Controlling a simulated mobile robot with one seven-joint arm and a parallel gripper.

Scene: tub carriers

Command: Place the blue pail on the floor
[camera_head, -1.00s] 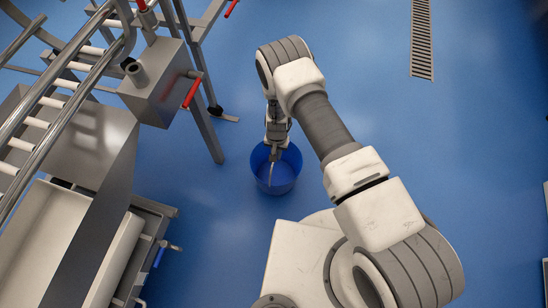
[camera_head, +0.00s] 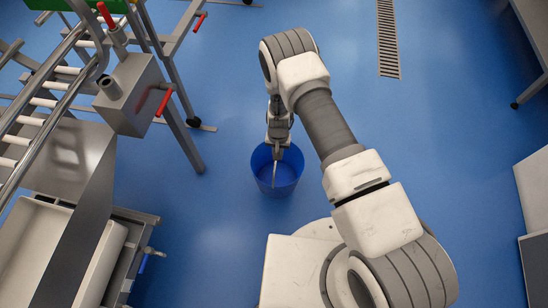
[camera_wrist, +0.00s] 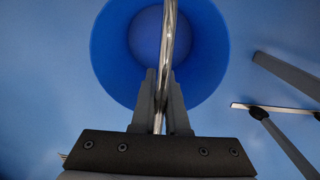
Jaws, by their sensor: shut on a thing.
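My gripper (camera_head: 277,152) is above the pail's rim. In the wrist view its two dark fingers are shut on the pail's shiny metal handle (camera_wrist: 169,30), which runs up between them. The pail's round rim (camera_wrist: 105,50) lies behind the fingers. Blue floor (camera_head: 240,240) surrounds the pail. I cannot tell whether the pail's bottom touches the floor.
A steel frame with rails and a grey box (camera_head: 133,95) stands at the left, its leg a short way left of the pail. A grey bench (camera_head: 537,215) is at the right edge. A drain grate (camera_head: 388,40) lies beyond. Floor right of my arm is clear.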

